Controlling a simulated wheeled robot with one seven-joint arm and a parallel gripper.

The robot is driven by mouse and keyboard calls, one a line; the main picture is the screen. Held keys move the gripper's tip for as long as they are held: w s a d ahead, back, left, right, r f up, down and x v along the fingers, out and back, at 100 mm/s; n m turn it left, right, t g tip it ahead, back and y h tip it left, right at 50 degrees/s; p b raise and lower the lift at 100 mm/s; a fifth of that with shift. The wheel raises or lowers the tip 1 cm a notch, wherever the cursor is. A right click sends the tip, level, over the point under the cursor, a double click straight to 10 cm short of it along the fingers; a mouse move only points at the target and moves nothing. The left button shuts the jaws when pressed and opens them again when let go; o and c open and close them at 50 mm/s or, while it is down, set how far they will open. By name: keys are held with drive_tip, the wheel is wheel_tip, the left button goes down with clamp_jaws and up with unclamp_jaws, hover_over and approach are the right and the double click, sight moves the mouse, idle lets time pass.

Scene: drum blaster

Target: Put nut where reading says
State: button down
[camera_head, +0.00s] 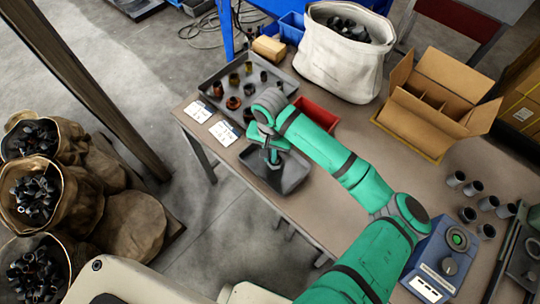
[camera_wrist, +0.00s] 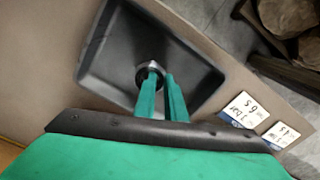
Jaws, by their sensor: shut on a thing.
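My gripper (camera_head: 270,158) points down over a dark grey tray (camera_head: 292,184) at the table's front left edge. In the wrist view its two green fingers (camera_wrist: 157,84) are shut on a small dark metal nut (camera_wrist: 147,71). The nut is over the tray (camera_wrist: 107,62), and I cannot tell whether it touches the floor. The tray holds nothing else that I can see. Two white cards, one nearer the tray (camera_head: 223,133) and one farther (camera_head: 199,112), lie beside the trays. The nearer card (camera_wrist: 243,110) carries rotated print, not surely readable. A blue device (camera_head: 440,262) with a round dial stands front right.
A larger grey tray (camera_head: 215,100) with several cylindrical parts lies behind. A red bin (camera_head: 318,112), white sack (camera_head: 340,70) and open divided carton (camera_head: 425,112) stand farther back. Several dark cups (camera_head: 467,214) stand at right. The table's middle is clear.

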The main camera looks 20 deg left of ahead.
sight(270, 158)
drive_tip(key=shift+f, duration=0.2)
drive_tip(key=shift+f, duration=0.35)
drive_tip(key=c, duration=1.8)
unclamp_jaws()
wheel_tip(270, 158, up, 13)
drive_tip(key=shift+f, duration=0.15)
